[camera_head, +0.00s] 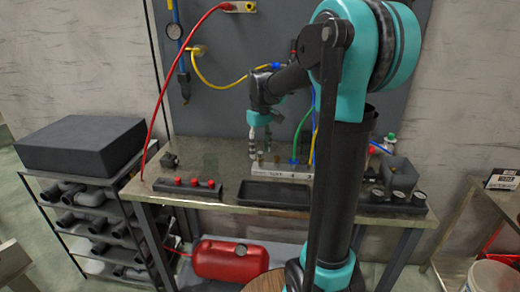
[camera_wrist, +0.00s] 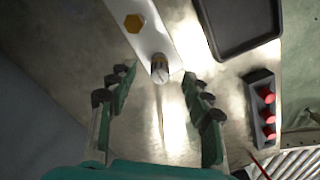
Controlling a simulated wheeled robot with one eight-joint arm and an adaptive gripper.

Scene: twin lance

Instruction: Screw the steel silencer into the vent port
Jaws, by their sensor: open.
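My gripper (camera_head: 261,150) is over the back of the bench, pointing down at the left end of a white manifold block (camera_head: 287,174). In the wrist view my gripper (camera_wrist: 160,77) is open, with its two fingers apart. A small grey and brownish cylindrical fitting (camera_wrist: 159,67), which looks like the steel silencer, stands at the end of the white block (camera_wrist: 152,42), between the fingertips in the picture. No finger visibly touches it. A brass hexagonal fitting (camera_wrist: 133,23) sits further along the block. The thread and the vent port cannot be made out.
A black tray (camera_head: 287,203) lies in front of the block. A rack with red-topped parts (camera_head: 195,190) is to its left, a gauge holder (camera_head: 398,205) to its right. Coloured hoses rise behind the block. A red tank (camera_head: 228,262) is under the bench.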

